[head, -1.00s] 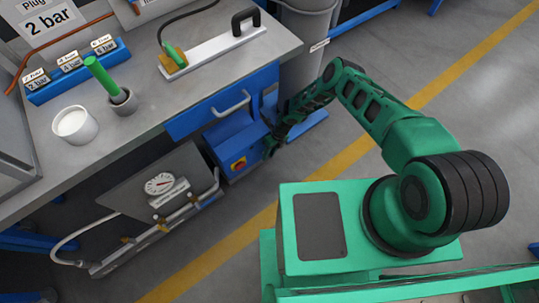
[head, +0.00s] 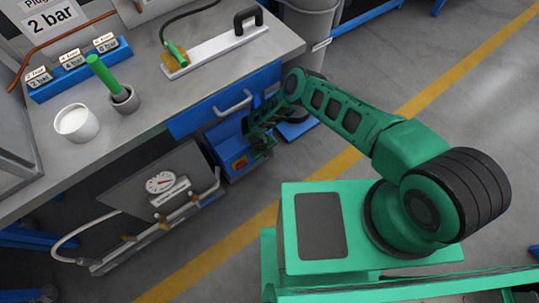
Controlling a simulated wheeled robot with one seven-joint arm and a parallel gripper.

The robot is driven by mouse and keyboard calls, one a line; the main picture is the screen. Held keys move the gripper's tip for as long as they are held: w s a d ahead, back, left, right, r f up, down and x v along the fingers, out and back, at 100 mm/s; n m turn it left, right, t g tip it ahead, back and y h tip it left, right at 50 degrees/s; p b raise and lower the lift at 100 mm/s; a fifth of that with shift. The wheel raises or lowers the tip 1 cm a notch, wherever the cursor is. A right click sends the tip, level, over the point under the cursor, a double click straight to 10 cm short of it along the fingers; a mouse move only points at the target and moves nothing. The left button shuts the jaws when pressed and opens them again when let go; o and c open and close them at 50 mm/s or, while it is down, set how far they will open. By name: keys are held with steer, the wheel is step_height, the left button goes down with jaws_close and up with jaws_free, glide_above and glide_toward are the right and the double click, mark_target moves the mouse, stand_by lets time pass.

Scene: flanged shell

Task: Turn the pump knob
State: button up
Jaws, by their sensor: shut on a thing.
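The blue pump box (head: 224,140) stands on the floor under the bench's right end. A small red and yellow plate with the pump knob (head: 240,162) is on its front; the knob is tiny and partly hidden here. My gripper (head: 256,155) is at the right of this plate, against the front of the box. It is shut on the knob, though the fingertips are small and dark and the exact grip is hard to see. My arm reaches to it from the right.
A panel with a round gauge (head: 160,183) and a pipe with brass valves (head: 165,222) is left of the box. Above is the grey bench (head: 150,100) with a blue drawer (head: 225,102). A grey bin (head: 310,35) stands behind. The floor at the right is clear.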

steer(key=shift+w+d, duration=0.1)
steer(key=shift+w, duration=0.15)
stand_by(0.3)
steer(key=o, duration=1.1)
steer(key=shift+c, duration=0.2)
steer(key=shift+s, duration=0.15)
